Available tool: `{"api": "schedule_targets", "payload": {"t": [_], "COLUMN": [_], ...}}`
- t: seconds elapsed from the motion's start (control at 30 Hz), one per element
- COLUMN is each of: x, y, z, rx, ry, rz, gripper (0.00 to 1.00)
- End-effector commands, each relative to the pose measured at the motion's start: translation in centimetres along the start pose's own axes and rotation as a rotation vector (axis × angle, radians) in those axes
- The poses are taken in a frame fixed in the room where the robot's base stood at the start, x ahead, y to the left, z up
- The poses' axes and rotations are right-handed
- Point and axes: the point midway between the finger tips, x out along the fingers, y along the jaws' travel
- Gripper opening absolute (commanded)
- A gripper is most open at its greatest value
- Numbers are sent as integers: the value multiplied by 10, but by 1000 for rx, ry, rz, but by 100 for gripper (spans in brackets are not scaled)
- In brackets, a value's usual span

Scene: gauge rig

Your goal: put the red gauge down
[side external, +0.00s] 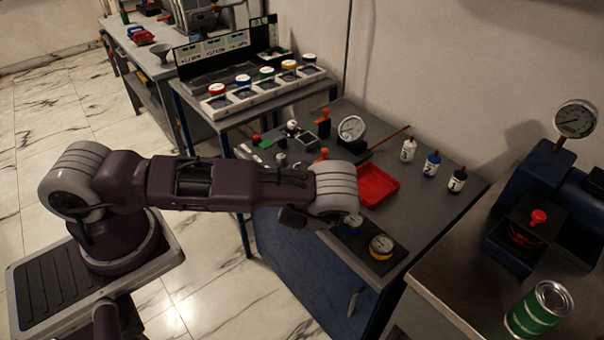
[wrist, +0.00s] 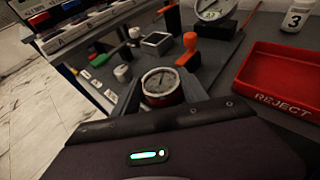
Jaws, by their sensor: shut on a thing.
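In the side external view my wrist and forearm hide the held gauge and the fingers.
A red reject tray (wrist: 284,82) lies to the right of the gauge. An orange-handled tool (wrist: 190,52) and a grey square block (wrist: 156,43) stand just beyond. Numbered bottles (side external: 432,164) stand by the wall.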

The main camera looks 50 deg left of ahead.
Motion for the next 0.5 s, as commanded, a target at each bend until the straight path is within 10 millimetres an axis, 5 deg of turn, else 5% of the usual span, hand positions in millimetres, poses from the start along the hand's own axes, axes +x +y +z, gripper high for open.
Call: {"api": "schedule_targets", "payload": {"t": [0.4,0.43,0.5], "x": [4,4,3], "y": [0,0,0], "z": [-9,-9,-9], "rx": [0,0,0], "ry": [-1,0,0], "rz": [0,0,0], "gripper": [4,55,69]}}
